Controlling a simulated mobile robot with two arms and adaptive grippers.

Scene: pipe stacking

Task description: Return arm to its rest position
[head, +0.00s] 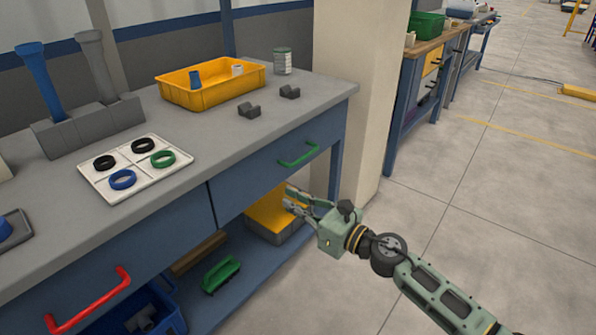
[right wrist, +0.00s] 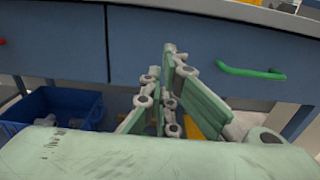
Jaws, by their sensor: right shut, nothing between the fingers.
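My right gripper (head: 296,201) is in front of the workbench, below the height of its top, by the drawer with the green handle (head: 298,154). It is shut and empty, and its fingers point toward the bench. In the right wrist view the gripper's fingers (right wrist: 170,88) stand before the blue drawer fronts, with the green handle (right wrist: 250,72) to their right. My right arm (head: 440,290) reaches in from the lower right. My left gripper is in neither view.
The bench top (head: 225,140) holds a yellow tray (head: 215,92), a white plate (head: 120,190) with several rings, and a grey stand (head: 90,128) with a blue and a grey pipe. A blue crate (right wrist: 55,103) sits on the lower shelf. Open floor (head: 480,210) lies to the right.

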